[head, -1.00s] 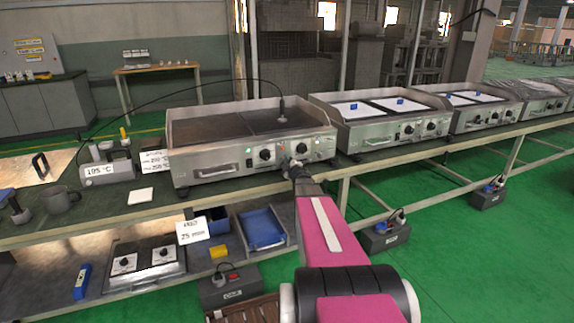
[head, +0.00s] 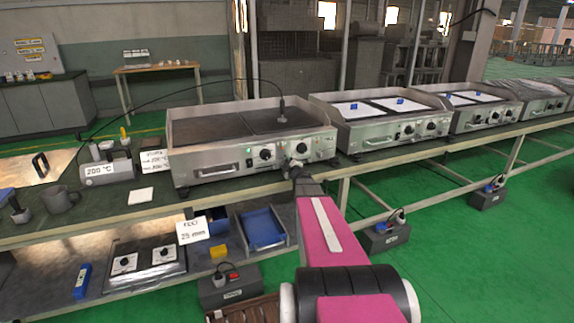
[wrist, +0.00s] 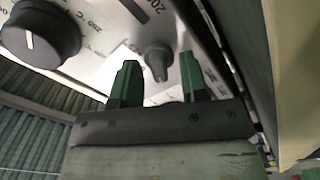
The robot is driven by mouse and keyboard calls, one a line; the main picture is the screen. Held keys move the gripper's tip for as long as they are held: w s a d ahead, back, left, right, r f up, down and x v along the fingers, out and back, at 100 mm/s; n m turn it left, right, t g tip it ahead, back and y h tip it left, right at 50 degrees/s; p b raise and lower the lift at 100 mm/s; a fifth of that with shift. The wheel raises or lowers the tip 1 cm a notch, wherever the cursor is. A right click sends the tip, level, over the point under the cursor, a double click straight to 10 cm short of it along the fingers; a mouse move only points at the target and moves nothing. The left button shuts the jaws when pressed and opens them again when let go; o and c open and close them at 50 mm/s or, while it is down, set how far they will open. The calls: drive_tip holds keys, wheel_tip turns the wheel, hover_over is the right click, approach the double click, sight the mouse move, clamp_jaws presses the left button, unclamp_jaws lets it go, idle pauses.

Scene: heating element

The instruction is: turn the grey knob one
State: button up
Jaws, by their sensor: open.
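In the wrist view the grey knob (wrist: 157,62) sits between the two green fingers of my gripper (wrist: 160,75), with visible gaps on both sides. My gripper is open and I see no contact with the knob. The black dial (wrist: 40,32) shows at the upper left there. In the head view my gripper (head: 295,168) is just below the grey knob, its fingers hard to make out.
A cabled probe (head: 282,108) stands on the griddle plate. A display unit (head: 105,170) reading 200 °C is to the left. A second griddle (head: 375,133) stands close on the right. A lower shelf holds a blue tray (head: 262,229). Green floor (head: 450,240) is open at right.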

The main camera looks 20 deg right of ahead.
drive_tip(key=s, duration=1)
drive_tip(key=shift+s+d, duration=0.15)
drive_tip(key=shift+s, duration=0.1)
drive_tip(key=s+a+f+m+g, duration=0.3)
drive_tip(key=s+a+g, duration=0.3)
drive_tip(key=s+a, duration=0.2)
drive_tip(key=s+a+f+m+g, duration=0.4)
drive_tip(key=s+a+m+g, duration=0.1)
drive_tip(key=s+a+g, duration=0.1)
drive_tip(key=s+a+f+m+g, duration=0.4)
drive_tip(key=s+a+g, duration=0.2)
drive_tip(key=s+a, duration=0.3)
drive_tip(key=shift+s+a+m+h, duration=0.3)
